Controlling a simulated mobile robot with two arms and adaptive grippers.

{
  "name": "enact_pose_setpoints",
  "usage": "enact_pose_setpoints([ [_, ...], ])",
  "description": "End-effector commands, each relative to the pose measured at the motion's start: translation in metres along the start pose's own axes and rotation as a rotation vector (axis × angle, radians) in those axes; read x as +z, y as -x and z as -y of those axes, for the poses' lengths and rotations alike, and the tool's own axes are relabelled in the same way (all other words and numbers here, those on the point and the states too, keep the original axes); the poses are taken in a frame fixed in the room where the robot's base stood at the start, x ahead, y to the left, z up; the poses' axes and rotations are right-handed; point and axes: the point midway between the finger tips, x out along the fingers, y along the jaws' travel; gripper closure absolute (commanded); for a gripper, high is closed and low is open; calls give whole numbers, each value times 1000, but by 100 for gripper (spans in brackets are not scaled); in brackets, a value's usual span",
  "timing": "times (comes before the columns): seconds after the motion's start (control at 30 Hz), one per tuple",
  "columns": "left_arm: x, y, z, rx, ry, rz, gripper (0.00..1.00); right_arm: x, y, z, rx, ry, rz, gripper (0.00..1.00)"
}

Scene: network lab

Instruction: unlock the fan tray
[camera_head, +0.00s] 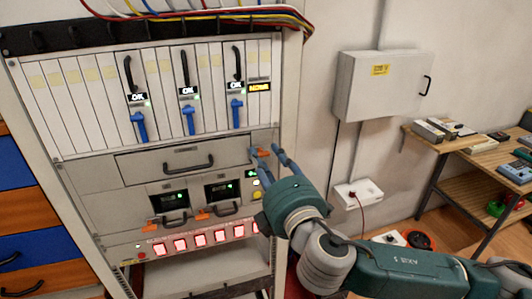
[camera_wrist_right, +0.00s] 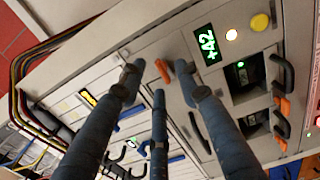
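The likely fan tray (camera_head: 135,166) is a wide grey drawer front with a black handle, below the tall modules in the rack. I cannot read a label on it. A small orange latch (camera_head: 264,152) sits at its right end; it also shows in the right wrist view (camera_wrist_right: 162,70). My right gripper (camera_head: 267,152) reaches the rack from the lower right. Its blue-grey fingers are spread around the latch, with a gap between them. I cannot tell whether any finger touches it. My left gripper is not in view.
Above are modules with blue levers (camera_head: 188,118). Below are two units with dark displays (camera_head: 170,200), orange tabs and handles, then a row of red-lit buttons (camera_head: 200,240). A grey wall box (camera_head: 380,85) and a wooden bench (camera_head: 455,147) stand at right.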

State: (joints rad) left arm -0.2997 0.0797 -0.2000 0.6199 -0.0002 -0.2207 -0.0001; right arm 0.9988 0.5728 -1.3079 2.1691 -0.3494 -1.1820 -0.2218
Motion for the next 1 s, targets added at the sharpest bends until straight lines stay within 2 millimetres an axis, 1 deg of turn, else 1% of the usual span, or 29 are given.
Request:
enact_pose_setpoints([
  [0.1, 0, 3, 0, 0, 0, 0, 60, 0, -6, 0, 0, 0, 1, 66],
  [0.33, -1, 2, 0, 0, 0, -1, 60, 0, -6, 0, 0, 0, 0, 66],
  [0.37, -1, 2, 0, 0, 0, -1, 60, 0, -6, 0, 0, 0, 0, 68],
  [0.4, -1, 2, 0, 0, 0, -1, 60, 0, -6, 0, 0, 0, 0, 76],
  [0.47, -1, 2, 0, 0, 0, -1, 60, 0, -6, 0, 0, 0, 0, 88],
  [0.5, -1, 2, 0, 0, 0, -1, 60, 0, -6, 0, 0, 0, 0, 96],
  [0.53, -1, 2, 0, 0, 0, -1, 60, 0, -6, 0, 0, 0, 0, 100],
  [0.83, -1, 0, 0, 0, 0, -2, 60, 0, -6, 1, 0, -14, 0, 100],
  [1.0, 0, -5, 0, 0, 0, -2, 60, 0, -6, 2, 0, -72, -1, 100],
])
